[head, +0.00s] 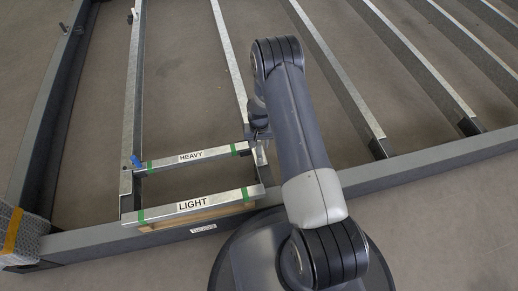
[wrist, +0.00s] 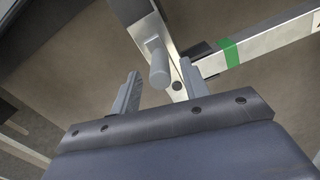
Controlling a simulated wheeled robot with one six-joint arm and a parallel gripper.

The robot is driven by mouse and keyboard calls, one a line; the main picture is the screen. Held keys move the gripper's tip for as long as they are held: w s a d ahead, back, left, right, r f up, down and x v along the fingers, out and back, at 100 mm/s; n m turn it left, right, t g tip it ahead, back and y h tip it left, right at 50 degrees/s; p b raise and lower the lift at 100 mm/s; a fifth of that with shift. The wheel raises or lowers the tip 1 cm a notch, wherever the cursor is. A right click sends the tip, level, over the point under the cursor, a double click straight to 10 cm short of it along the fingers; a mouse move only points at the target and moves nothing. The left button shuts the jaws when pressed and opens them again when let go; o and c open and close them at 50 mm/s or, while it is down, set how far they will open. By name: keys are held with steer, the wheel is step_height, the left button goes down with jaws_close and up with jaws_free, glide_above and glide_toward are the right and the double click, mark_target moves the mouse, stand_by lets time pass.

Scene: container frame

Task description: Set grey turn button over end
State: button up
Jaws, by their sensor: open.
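The grey turn button (wrist: 158,66) shows in the wrist view as a small rounded grey peg on a metal rail (wrist: 138,18). It lies between the two fingers of my open gripper (wrist: 160,76), with gaps at its sides; I cannot tell how deep it sits between them. In the head view my gripper (head: 258,128) is over the right rail, near the right end of the bar labelled HEAVY (head: 190,158). There my arm and gripper hide the grey button.
The bar labelled LIGHT (head: 194,205) lies in front of HEAVY, both with green tape near their ends. A blue button (head: 137,162) is on the left rail. A dark frame beam (head: 95,237) runs along the front. More metal rails (head: 405,48) stretch away at right.

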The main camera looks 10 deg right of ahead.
steer(key=shift+f+b, duration=0.3)
steer(key=shift+f, duration=1.1)
steer(key=shift+c, duration=0.2)
jaws_close()
